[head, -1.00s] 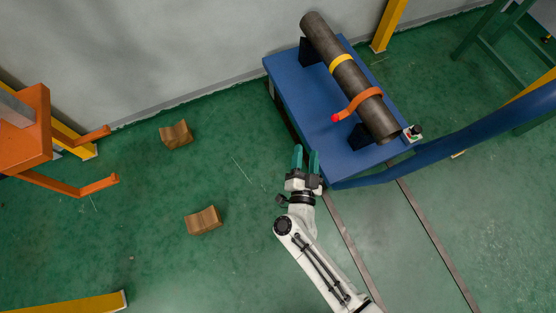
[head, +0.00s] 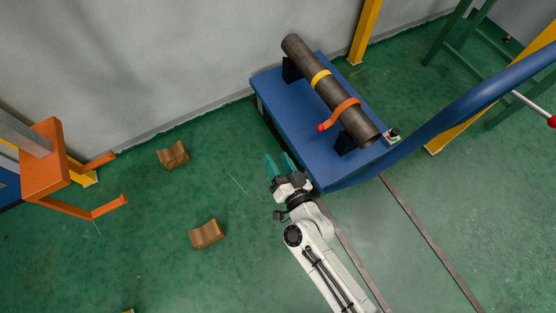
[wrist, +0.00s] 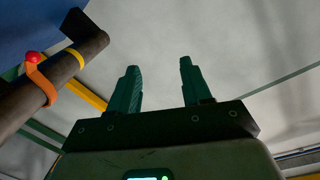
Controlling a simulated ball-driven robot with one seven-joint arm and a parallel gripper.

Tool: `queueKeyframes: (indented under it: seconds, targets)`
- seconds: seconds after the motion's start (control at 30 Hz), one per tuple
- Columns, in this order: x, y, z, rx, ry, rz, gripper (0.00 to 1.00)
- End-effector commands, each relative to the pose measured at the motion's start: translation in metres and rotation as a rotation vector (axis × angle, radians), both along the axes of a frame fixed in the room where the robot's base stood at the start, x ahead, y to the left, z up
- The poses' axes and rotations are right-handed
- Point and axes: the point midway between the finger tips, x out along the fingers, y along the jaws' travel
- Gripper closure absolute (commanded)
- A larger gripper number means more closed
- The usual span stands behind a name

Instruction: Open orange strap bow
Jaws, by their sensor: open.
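The orange strap bow (head: 340,111) arches over a dark pipe (head: 330,90) and ends in a red knob (head: 321,128) on the pipe's left side. In the wrist view the orange strap (wrist: 42,84) and its red knob (wrist: 32,57) show at the far left. A yellow band (head: 319,78) rings the pipe further up. The pipe rests on dark supports on a blue bench (head: 300,113). My gripper (head: 278,162) is open and empty, left of the bench's near edge and apart from the strap. In the wrist view its green fingers (wrist: 158,85) stand spread with nothing between them.
Two wooden blocks (head: 173,155) (head: 206,234) lie on the green floor. An orange stand (head: 45,165) with prongs is at left. A blue curved bar (head: 450,115) runs right from the bench. A small control box (head: 393,136) sits on the bench corner.

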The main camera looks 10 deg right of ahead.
Motion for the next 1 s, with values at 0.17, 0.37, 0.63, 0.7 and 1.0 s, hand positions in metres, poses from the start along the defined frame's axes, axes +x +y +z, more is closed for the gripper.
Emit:
queueKeyframes:
  seconds: [0.17, 0.37, 0.63, 0.7, 1.0]
  targets:
    - [0.000, 0.000, 0.000, 0.000, 0.000, 0.000, 0.52]
    - [0.000, 0.000, 0.000, 0.000, 0.000, -0.001, 0.52]
    - [-0.001, 0.001, 0.002, -0.011, 0.009, 0.025, 0.52]
    - [-0.003, 0.002, 0.004, -0.030, 0.030, 0.067, 0.52]
    - [-0.038, -0.016, 0.006, -0.220, 0.283, 0.309, 0.52]
